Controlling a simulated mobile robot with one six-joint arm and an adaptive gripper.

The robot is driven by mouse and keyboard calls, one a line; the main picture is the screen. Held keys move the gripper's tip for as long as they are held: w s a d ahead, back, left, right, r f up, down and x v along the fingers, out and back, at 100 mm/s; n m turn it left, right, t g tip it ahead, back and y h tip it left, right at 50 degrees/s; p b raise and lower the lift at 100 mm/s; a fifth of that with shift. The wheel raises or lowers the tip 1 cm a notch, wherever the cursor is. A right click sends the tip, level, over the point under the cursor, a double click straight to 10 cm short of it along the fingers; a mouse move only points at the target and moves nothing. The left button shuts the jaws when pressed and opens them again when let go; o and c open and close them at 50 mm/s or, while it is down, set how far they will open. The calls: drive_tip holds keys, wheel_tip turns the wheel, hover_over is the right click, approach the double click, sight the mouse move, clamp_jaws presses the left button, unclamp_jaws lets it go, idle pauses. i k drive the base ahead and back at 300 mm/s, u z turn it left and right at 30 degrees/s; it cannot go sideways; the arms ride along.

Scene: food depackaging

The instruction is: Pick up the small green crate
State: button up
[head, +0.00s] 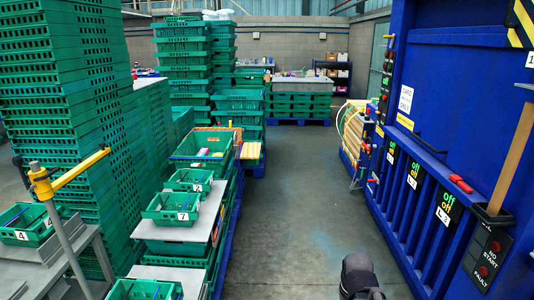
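Several small green crates are in view, and I cannot tell which one is meant. One with the label 7 (160,217) sits on a grey surface left of centre. Just behind it is one with the label 2 (175,186). Another small green crate (112,291) is cut off by the bottom edge. One with the label 4 (38,236) sits on a grey table at the far left. A dark rounded part, probably of my arm, shows at the bottom edge right of centre, apart from all crates. My gripper's fingers do not show.
Tall stacks of green crates (60,80) stand at left. A yellow-topped post (42,188) stands near the front left. A blue machine (450,120) with switches lines the right. The grey floor (290,200) between is clear, back to more stacked crates (300,103).

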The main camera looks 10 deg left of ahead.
sight(174, 216)
drive_tip(key=u, duration=0.35)
drive_tip(key=i, duration=0.75)
drive_tip(key=u, duration=0.5)
drive_tip(key=i, duration=0.65)
drive_tip(key=u, duration=0.25)
